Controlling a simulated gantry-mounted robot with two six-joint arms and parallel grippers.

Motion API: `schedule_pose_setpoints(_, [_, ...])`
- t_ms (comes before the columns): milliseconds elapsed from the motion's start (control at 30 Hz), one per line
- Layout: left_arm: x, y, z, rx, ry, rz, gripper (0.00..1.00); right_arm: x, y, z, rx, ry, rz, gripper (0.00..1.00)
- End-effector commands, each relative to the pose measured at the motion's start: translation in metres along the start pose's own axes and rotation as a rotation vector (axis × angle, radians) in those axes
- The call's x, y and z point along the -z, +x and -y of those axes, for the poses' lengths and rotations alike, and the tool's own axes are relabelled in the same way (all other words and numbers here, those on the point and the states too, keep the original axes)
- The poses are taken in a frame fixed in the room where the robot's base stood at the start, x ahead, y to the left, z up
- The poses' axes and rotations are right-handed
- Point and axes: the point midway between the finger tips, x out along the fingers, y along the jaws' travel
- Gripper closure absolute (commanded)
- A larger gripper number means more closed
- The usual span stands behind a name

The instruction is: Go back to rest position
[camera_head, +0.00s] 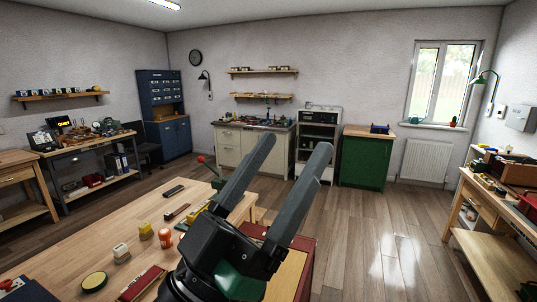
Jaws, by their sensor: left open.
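My left gripper (294,150) shows large in the lower middle of the head view. Its two long grey fingers point up and to the right and stand apart. It is open, with nothing between the fingers. It is raised in front of the right end of the wooden workbench (110,248) and hides part of it. My right gripper is not in the view.
On the workbench lie a yellow block (146,230), an orange jar (165,238), a pale block (121,251), a round tin (94,282) and dark bars. A green cabinet (362,160) stands at the back. A side bench (490,255) is at right. The wooden floor (385,225) between is clear.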

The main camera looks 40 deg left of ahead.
Motion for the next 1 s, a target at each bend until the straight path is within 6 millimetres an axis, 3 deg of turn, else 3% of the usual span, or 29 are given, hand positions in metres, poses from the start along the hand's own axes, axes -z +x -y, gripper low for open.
schedule_pose_setpoints(33, [0.019,-0.003,-0.006,-0.011,0.02,-0.048,0.21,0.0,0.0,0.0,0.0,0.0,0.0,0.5])
schedule_pose_setpoints(100, [0.033,-0.007,-0.01,-0.017,0.039,-0.083,0.21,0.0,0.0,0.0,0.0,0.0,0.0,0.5])
schedule_pose_setpoints(367, [0.036,-0.007,-0.01,-0.017,0.045,-0.089,0.21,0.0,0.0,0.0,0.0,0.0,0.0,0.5])
schedule_pose_setpoints(533, [0.053,0.009,-0.011,-0.017,0.044,-0.088,0.21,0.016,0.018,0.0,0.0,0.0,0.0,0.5])
schedule_pose_setpoints(667, [0.09,0.043,-0.013,-0.017,0.044,-0.088,0.21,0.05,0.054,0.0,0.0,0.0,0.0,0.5])
schedule_pose_setpoints(1000, [0.217,0.159,-0.019,-0.016,0.044,-0.087,0.21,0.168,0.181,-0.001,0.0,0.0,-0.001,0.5])
